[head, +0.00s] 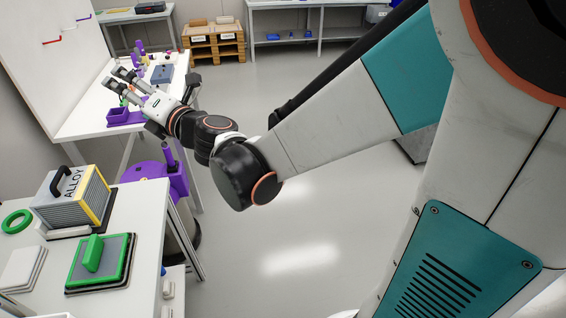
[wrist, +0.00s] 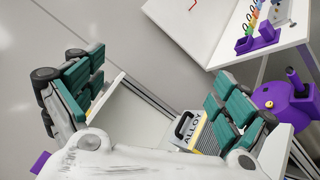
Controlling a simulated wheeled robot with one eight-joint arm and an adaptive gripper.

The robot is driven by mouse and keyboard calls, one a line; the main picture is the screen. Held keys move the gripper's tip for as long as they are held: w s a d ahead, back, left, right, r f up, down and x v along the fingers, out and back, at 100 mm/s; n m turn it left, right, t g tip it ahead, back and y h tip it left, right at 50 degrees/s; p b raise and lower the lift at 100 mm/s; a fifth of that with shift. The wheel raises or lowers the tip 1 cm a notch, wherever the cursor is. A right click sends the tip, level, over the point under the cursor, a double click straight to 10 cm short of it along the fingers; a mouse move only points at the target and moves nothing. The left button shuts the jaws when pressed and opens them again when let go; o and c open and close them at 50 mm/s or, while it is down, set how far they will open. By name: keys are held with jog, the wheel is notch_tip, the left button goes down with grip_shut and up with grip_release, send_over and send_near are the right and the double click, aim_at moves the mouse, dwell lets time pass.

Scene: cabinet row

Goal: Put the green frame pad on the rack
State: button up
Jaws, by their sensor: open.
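The green frame pad (head: 115,262) lies flat on the near white table in the head view, a grey panel with a green rim and an upright green block (head: 93,253) on it. A dark edge shows beneath it. My gripper (head: 118,79) is open and empty, well away from the pad, in front of the far white table. In the wrist view my gripper's (wrist: 155,90) two teal-padded fingers are wide apart with nothing between them. I cannot tell which thing is the rack. The pad is not clearly visible in the wrist view.
The ALLOY box (head: 72,195) stands behind the pad, with a green ring (head: 16,222) and stacked white plates (head: 22,268) to the left. A purple machine (head: 160,180) stands between the tables. A purple holder (head: 125,117) sits on the far table. The floor at centre is clear.

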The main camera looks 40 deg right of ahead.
jog(key=s+d+f+m+g+h, duration=0.2)
jog(key=s+d+m+h, duration=0.3)
jog(key=d+m, duration=0.35)
jog(key=s+d+f+m+g+h, duration=0.1)
jog(key=s+d+m+g+h, duration=0.1)
jog(key=s+d+m+h, duration=0.6)
jog(key=s+a+f+m+g+y, duration=0.4)
jog(key=s+f+m+g+y, duration=0.2)
jog(key=s+f+m, duration=0.4)
jog(key=s+m, duration=0.1)
jog(key=s, duration=0.3)
jog(key=shift+s+f+g, duration=0.2)
jog(key=shift+f+g, duration=0.1)
jog(key=shift+a, duration=0.1)
jog(key=shift+c, duration=0.4)
